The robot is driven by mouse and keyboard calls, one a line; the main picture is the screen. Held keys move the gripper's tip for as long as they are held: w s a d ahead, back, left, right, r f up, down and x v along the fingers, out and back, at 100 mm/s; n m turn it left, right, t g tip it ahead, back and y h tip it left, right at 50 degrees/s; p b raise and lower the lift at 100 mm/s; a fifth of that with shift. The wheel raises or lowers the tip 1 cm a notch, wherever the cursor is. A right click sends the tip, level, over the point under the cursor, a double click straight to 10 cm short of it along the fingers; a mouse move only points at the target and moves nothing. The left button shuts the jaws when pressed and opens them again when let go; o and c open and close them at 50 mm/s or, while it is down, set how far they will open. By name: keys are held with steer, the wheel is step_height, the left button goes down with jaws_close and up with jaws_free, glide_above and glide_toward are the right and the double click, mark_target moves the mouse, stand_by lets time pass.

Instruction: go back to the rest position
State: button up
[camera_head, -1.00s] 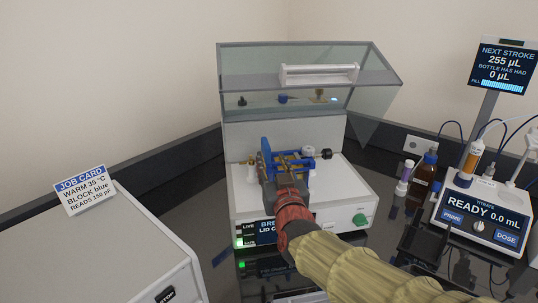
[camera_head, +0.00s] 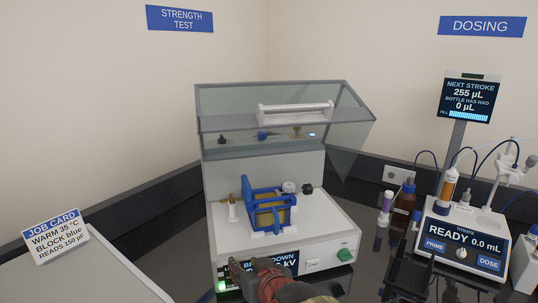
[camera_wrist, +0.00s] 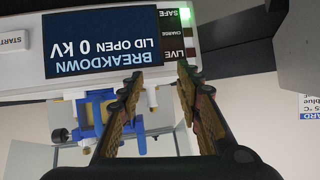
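My gripper (camera_head: 247,267) is at the lower middle of the head view, low in front of the breakdown tester (camera_head: 325,225). In the wrist view its fingers (camera_wrist: 159,73) stand apart with nothing between them. A blue-framed cell (camera_head: 268,207) with a yellowish inside sits on the tester's white deck, beyond and apart from my gripper. The cell also shows in the wrist view (camera_wrist: 92,131), partly hidden by a finger. The tester's clear lid (camera_head: 225,107) is raised. Its display (camera_wrist: 100,45) reads lid open, 0 kV, and the SAFE lamp (camera_wrist: 185,14) is green.
A white cabinet (camera_head: 70,275) with a job card (camera_head: 56,236) is at lower left. A black stand (camera_head: 408,268) is at lower right.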

steer(key=s+d+f+m+g+h+p, duration=0.3)
steer(key=s+d+g, duration=0.4)
steer(key=s+d, duration=1.4)
steer(key=s+d+r+m+t+h+p, duration=0.1)
steer(key=s+d+r+h, duration=0.1)
steer(key=s+d+r, duration=0.1)
step_height(320, 180, up, 3)
steer(key=shift+d+f+t, duration=0.15)
steer(key=shift+d+t, duration=0.15)
steer(key=shift+d, duration=0.4)
steer(key=shift+w, duration=0.1)
steer(key=shift+c, duration=0.5)
